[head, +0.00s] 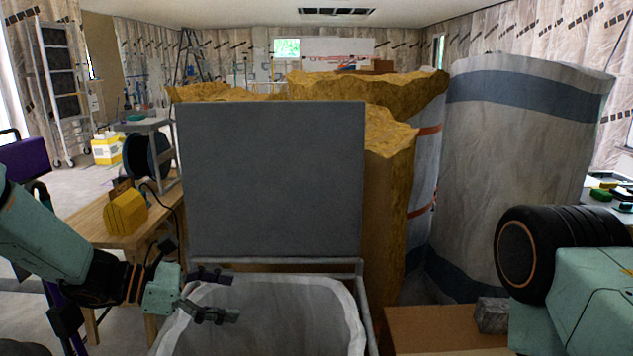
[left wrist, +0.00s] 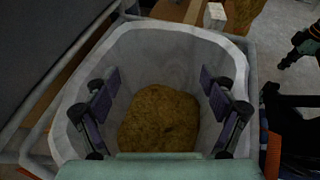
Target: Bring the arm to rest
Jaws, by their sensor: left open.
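My left arm comes in from the left in the head view. Its gripper (head: 230,296) is open and empty above the near left part of a pale-lined bin (head: 352,312). In the left wrist view the two fingers of the gripper (left wrist: 160,90) stand wide apart over the bin (left wrist: 240,70), with nothing between them. A brown rough lump (left wrist: 160,118) lies at the bottom of the bin. A grey flat panel (head: 270,180) stands upright behind the bin. My right arm shows at the right edge, but its gripper is not recognisable.
Large wrapped rolls (head: 520,150) and yellow-brown insulation (head: 370,90) stand behind and to the right. A wooden bench (head: 110,222) with a yellow object (head: 126,212) is at left. A cardboard box (head: 440,328) with a small grey block (head: 492,316) sits right of the bin.

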